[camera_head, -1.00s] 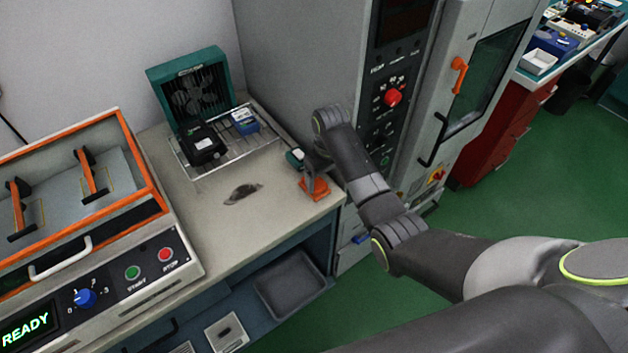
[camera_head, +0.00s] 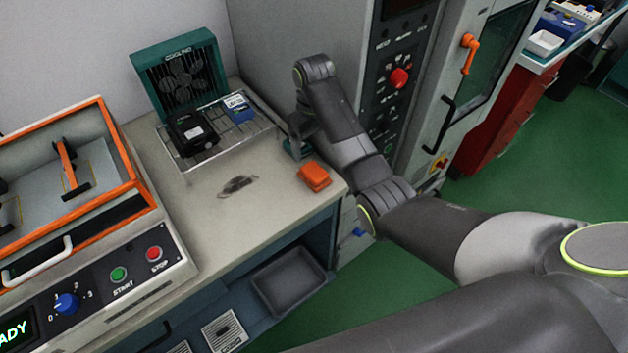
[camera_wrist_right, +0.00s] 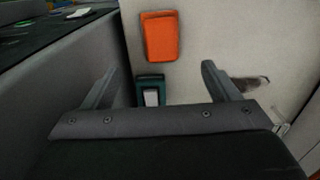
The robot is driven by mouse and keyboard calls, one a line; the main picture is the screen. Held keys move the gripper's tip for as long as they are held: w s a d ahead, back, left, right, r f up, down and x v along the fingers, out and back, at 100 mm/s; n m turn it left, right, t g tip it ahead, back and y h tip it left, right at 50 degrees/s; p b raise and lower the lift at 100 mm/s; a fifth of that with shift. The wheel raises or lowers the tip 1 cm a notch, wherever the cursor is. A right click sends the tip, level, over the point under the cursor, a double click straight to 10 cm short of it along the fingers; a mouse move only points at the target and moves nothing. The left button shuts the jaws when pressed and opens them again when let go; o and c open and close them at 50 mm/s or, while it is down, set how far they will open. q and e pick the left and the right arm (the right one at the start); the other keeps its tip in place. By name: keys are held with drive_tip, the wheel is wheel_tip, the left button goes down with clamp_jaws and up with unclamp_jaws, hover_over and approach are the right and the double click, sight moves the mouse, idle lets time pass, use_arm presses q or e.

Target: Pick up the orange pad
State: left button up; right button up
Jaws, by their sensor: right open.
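The orange pad (camera_head: 314,177) lies flat on the bench top near its right front corner. It also shows in the right wrist view (camera_wrist_right: 160,38), ahead of the fingers and apart from them. My right gripper (camera_head: 296,146) is open and empty, just behind and left of the pad in the head view. A teal item with a pale top (camera_wrist_right: 150,92) lies between and below the open fingers in the right wrist view. In the head view the gripper mostly hides it. My left gripper is not in view.
A teal cooling fan (camera_head: 180,80) stands at the back, behind a wire rack (camera_head: 215,155) holding a black and a blue block. A dark smudge-like item (camera_head: 238,186) lies mid-bench. An orange-framed machine (camera_head: 130,200) stands left. A grey cabinet (camera_head: 300,40) rises close behind my arm.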

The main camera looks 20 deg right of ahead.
hover_over(313, 169)
wheel_tip(313, 169, down, 5)
drive_tip(key=shift+s+d+r+p, duration=0.1)
drive_tip(key=shift+s+d+p, duration=0.05)
drive_tip(key=shift+p, duration=0.25)
drive_tip(key=shift+f+p, duration=0.4)
drive_tip(key=shift+f, duration=2.65)
drive_tip(key=c, duration=1)
drive_tip(key=shift+c, duration=0.3)
drive_tip(key=shift+r, duration=0.1)
wheel_tip(313, 169, up, 10)
drive_tip(key=shift+b, duration=0.35)
